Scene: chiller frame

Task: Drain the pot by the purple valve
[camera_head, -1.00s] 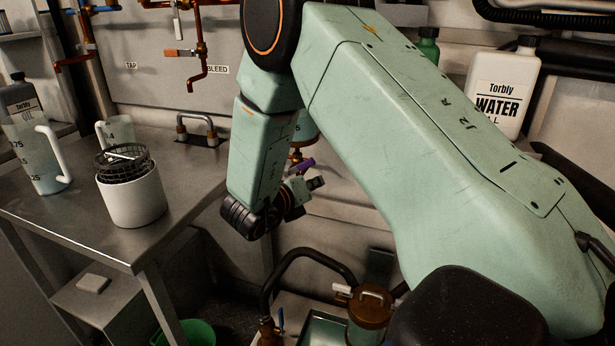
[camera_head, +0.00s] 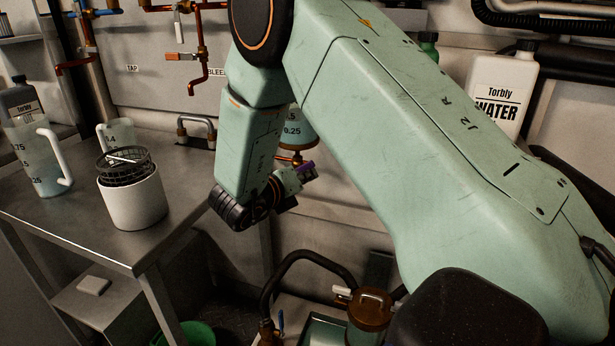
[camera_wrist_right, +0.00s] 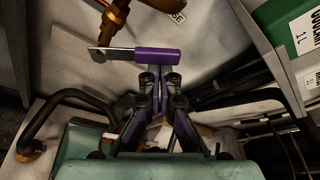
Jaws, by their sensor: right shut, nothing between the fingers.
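The purple valve handle (camera_wrist_right: 157,56) lies across the upper middle of the right wrist view, on a metal lever beside a copper pipe (camera_wrist_right: 116,16). In the head view the purple handle (camera_head: 306,170) is small and partly hidden by my right gripper (camera_head: 297,179). The right gripper's fingers (camera_wrist_right: 160,75) are together and empty. Their tips are at the handle's lower edge; I cannot tell whether they touch it. The pot (camera_head: 297,133), with a marked scale, shows partly behind my right arm, above copper fittings. My left gripper is not in view.
A steel table (camera_head: 185,185) on the left holds a white cup (camera_head: 133,200) with a black mesh basket, a jug (camera_head: 40,160) and a bottle. Below are a black hose (camera_head: 305,256) and a brown-lidded canister (camera_head: 370,304). A water jug (camera_head: 500,95) stands at the back right.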

